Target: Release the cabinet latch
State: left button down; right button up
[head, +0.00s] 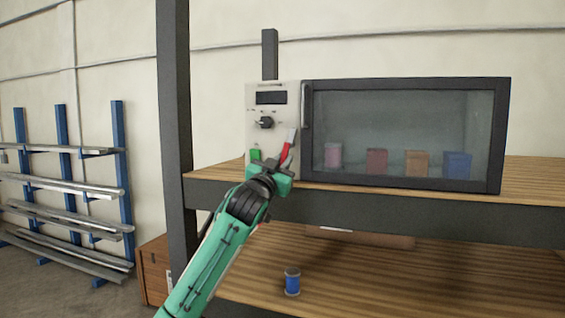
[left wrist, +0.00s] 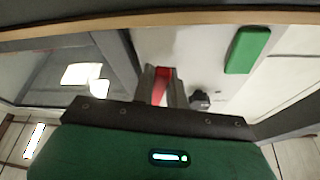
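The cabinet (head: 400,84) has a dark frame and a glass door, which is closed. On the pale control panel (head: 254,98) at its left is a red latch lever (head: 286,153) with a light grey end, tilted up to the right. My left gripper (head: 271,163) is at the lower part of the panel, at the lever. In the left wrist view its fingers (left wrist: 162,88) stand close on both sides of the red lever (left wrist: 162,73), which fills the gap between them. The lever's lower end is hidden by the gripper. My right gripper is out of view.
A green button (head: 255,154) is beside the gripper; it also shows in the left wrist view (left wrist: 247,50). A black knob (head: 265,122) sits above. Several coloured blocks are behind the glass. A dark post (head: 174,120) stands left. A blue spool (head: 292,281) is on the lower shelf.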

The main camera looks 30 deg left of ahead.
pick_arm(q)
jog(key=shift+d+f+n+y+b, duration=0.15)
jog(key=shift+n+y+b, duration=0.1)
jog(key=shift+n+b, duration=0.35)
jog(key=shift+d+f+n+y+b, duration=0.15)
jog(key=shift+n+y+b, duration=0.2)
jog(key=shift+b, duration=0.3)
jog(key=shift+w+d+r+n+y+b, duration=0.15)
jog(key=shift+n+y+b, duration=0.25)
jog(key=shift+n, duration=0.35)
jog(key=shift+d+r+n+y+b, duration=0.1)
jog(key=shift+n+y+b, duration=0.2)
jog(key=shift+n+b, duration=0.3)
jog(key=c, duration=1.4)
grip_release()
jog(key=shift+f, duration=0.1)
